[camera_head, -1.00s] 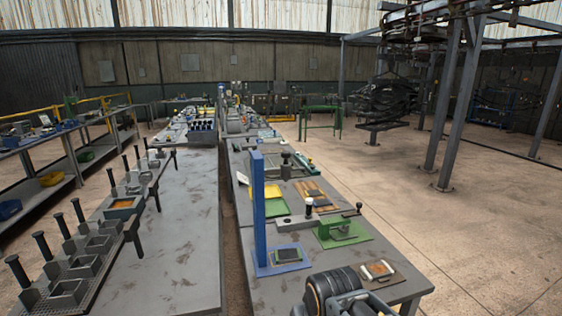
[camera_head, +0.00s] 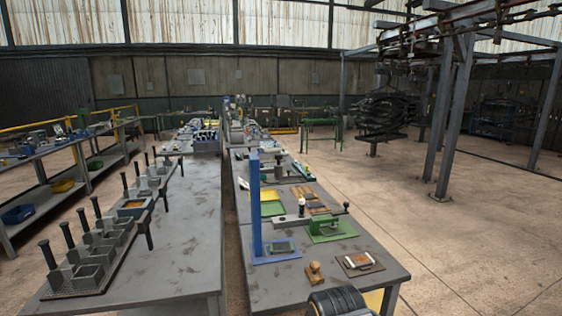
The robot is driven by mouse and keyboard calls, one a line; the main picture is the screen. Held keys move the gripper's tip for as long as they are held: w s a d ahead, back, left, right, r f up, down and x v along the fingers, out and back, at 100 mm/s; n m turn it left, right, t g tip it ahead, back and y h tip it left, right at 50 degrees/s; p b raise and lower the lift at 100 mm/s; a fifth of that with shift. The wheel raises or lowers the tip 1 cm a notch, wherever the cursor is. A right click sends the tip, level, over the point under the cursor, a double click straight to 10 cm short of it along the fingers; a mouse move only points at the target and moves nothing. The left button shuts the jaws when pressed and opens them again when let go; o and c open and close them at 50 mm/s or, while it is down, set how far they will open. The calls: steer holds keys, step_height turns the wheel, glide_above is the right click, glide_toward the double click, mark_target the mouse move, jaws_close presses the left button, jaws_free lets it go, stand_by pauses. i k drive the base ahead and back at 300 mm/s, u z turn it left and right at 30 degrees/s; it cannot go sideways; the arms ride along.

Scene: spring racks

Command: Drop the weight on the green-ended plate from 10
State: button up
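I cannot single out the weight or a green-ended plate at this size. A tall blue post (camera_head: 256,207) stands on a blue base near the front of the right-hand bench (camera_head: 345,292). A small dark framed plate (camera_head: 281,246) lies on that base. Right of it is a green lever fixture (camera_head: 331,229) with a black knob. A small wooden block with a knob (camera_head: 315,273) and a brown board with a dark, pale-edged piece (camera_head: 360,263) lie nearer the front. A dark rounded part of my arm shows at the bottom edge. My gripper's fingers are not in view.
The left bench (camera_head: 190,262) holds a row of black-handled devices on a rack. A narrow gap separates the benches. Open floor (camera_head: 460,240) lies to the right.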

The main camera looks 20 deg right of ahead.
mark_target(277, 170)
steer(key=z, duration=0.3)
steer(key=i, duration=1)
steer(key=u, duration=0.65)
